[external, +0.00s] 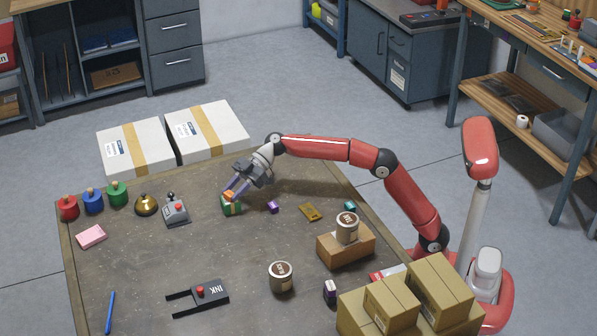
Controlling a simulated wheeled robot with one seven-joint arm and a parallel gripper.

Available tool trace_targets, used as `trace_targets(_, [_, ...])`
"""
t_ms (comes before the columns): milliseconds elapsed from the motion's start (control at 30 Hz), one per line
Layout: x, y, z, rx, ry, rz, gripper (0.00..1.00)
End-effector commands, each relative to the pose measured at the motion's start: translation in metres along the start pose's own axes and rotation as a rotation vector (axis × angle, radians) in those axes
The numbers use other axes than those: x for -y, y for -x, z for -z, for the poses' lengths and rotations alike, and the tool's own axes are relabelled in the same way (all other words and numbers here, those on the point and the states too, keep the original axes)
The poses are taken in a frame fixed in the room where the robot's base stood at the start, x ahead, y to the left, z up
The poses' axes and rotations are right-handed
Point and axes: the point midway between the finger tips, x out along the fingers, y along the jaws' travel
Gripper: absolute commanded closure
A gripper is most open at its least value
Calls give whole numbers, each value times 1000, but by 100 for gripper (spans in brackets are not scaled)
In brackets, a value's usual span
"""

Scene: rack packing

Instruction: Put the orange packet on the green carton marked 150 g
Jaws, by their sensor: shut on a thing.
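The orange packet (229,196) is a small block between the fingertips of my gripper (234,192), which is shut on it. My gripper reaches down and left from the end of the arm. The green carton (232,208) is directly below the packet on the table. It has a pale and orange patch on its front; its 150 g marking is too small to read. The packet is at the carton's top, and I cannot tell whether it touches it. The fingers hide part of the packet.
A bell (146,205) and a grey device with a red button (176,211) stand to the left. A small purple box (273,207) and a brass plate (310,212) lie to the right. White boxes (207,130) stand behind.

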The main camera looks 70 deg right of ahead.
Motion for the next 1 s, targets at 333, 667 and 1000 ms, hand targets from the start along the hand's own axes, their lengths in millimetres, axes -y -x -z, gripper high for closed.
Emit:
trace_targets(333, [0,-1,-1,0,-1,0,48])
trace_targets(667, [-1,12,1,0,-1,-3,48])
trace_targets(1000, [-1,86,1,-1,-1,-5,48])
